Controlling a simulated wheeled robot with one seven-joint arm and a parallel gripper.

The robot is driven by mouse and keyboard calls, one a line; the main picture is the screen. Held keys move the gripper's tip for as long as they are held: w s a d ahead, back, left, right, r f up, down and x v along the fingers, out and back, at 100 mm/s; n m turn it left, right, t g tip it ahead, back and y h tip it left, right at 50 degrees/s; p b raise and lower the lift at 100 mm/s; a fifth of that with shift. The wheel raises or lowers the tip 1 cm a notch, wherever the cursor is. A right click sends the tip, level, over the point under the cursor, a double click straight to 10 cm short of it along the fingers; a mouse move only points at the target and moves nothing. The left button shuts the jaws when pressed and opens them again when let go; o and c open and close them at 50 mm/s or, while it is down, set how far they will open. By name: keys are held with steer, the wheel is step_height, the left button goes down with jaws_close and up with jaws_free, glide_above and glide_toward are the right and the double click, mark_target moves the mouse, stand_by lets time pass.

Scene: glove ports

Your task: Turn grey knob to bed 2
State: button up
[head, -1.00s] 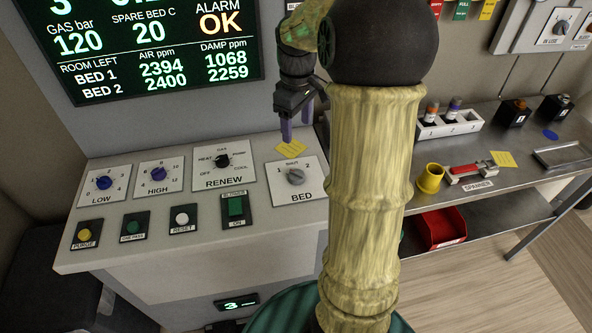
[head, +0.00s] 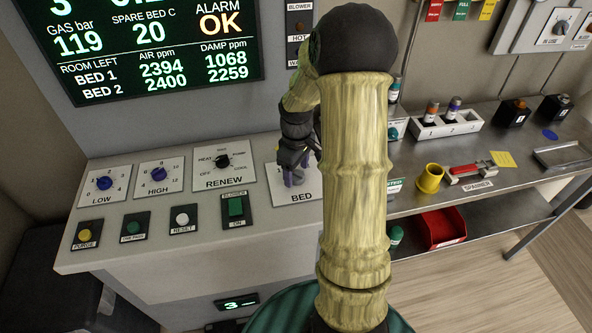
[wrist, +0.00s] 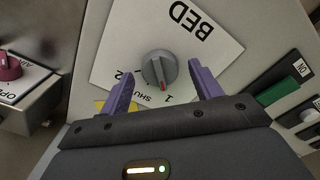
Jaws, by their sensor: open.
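The grey knob (wrist: 157,69) sits on the white BED plate (wrist: 190,45), which appears turned over in the wrist view. Its red mark points down in that view, toward the 1 and close to the SHUT lettering; the 2 is off to the left. My gripper (wrist: 162,80) is open, with one purple finger on each side of the knob and gaps between. In the head view my gripper (head: 297,178) is down over the BED plate (head: 288,197) and hides the knob.
The RENEW dial (head: 222,161) and green BLOWER switch (head: 235,207) are left of the BED plate. A screen (head: 165,45) stands behind. A side bench to the right holds a yellow cup (head: 430,178) and a red-handled spanner (head: 468,171).

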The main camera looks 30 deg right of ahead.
steer(key=shift+f, duration=0.3)
steer(key=c, duration=1)
steer(key=shift+o, duration=0.2)
